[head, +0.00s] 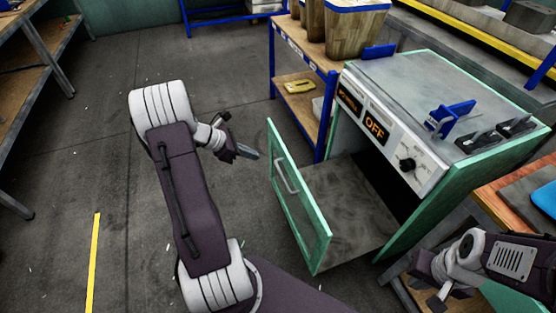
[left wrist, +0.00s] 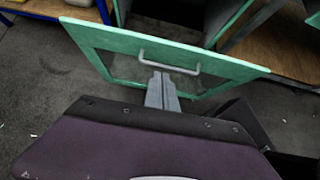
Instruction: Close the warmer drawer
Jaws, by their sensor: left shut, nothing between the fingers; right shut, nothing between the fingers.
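The front (left wrist: 100,38) and handle (left wrist: 168,67) also show in the left wrist view. My left gripper (head: 254,155) is shut and empty, in front of the drawer front near the handle, with a small gap in the head view. Its fingers (left wrist: 161,84) point at the handle. My right gripper (head: 440,298) is shut and empty at the lower right, beside the warmer.
A blue-framed shelf (head: 326,115) with bins on top stands behind the drawer. Blue and black items sit on the warmer's top (head: 400,75). A wooden table (head: 505,200) stands at the right. The floor (head: 80,170) left of my left arm is clear.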

